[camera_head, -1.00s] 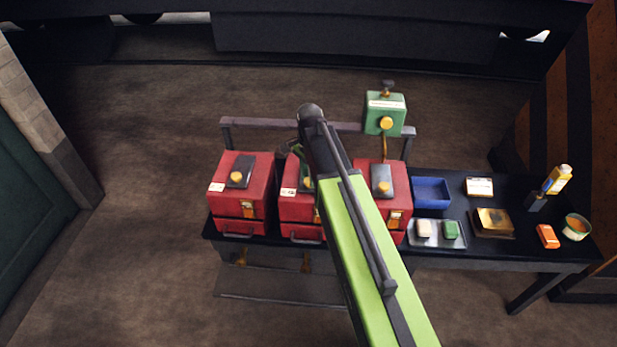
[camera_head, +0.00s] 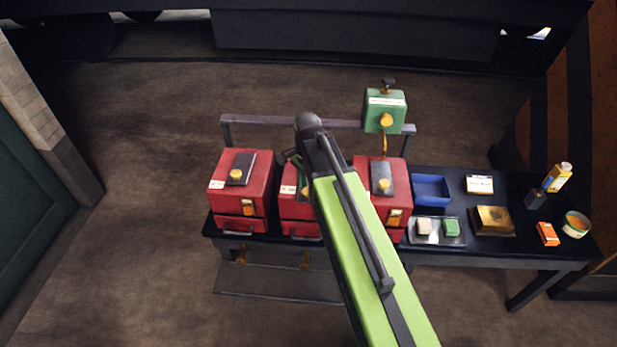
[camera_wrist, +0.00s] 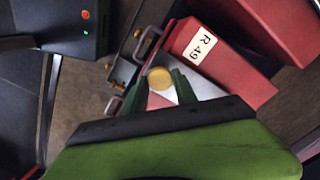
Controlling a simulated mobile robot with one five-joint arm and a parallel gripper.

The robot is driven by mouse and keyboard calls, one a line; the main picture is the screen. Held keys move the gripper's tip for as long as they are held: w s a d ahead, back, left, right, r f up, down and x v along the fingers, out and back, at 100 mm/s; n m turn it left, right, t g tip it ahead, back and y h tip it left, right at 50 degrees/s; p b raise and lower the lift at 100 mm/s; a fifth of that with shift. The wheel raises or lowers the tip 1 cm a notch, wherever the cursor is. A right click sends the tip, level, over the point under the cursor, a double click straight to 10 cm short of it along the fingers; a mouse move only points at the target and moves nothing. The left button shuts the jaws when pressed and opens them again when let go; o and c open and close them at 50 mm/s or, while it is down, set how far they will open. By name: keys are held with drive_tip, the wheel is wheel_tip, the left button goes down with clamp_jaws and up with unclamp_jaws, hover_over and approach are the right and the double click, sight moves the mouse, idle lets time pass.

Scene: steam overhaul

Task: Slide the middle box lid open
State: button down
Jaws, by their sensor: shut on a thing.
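The middle red box (camera_head: 290,208) stands between two similar red boxes on the dark bench, partly hidden behind my arm. In the wrist view a red box (camera_wrist: 236,82) with an "R 49" label shows close up. A round yellow knob (camera_wrist: 160,78) sits on its grey lid plate (camera_wrist: 205,86). My gripper (camera_wrist: 159,82) is shut on the knob, with one green finger on each side of it. The near part of the lid is hidden by my gripper, so how far it has slid is hard to tell.
The left red box (camera_head: 239,190) and right red box (camera_head: 385,195) stand close on either side. A rail (camera_head: 262,121) runs behind, with a green box (camera_head: 385,112) on it. A blue tray (camera_head: 431,190), a metal tray (camera_head: 438,240) and small items lie to the right.

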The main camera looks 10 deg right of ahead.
drive_tip(key=shift+s+a, duration=0.2)
drive_tip(key=shift+s, duration=0.4)
drive_tip(key=c, duration=1)
unclamp_jaws()
drive_tip(key=shift+o, duration=0.2)
wheel_tip(320, 180, up, 17)
drive_tip(key=p, duration=1.7)
drive_tip(key=shift+r, duration=0.2)
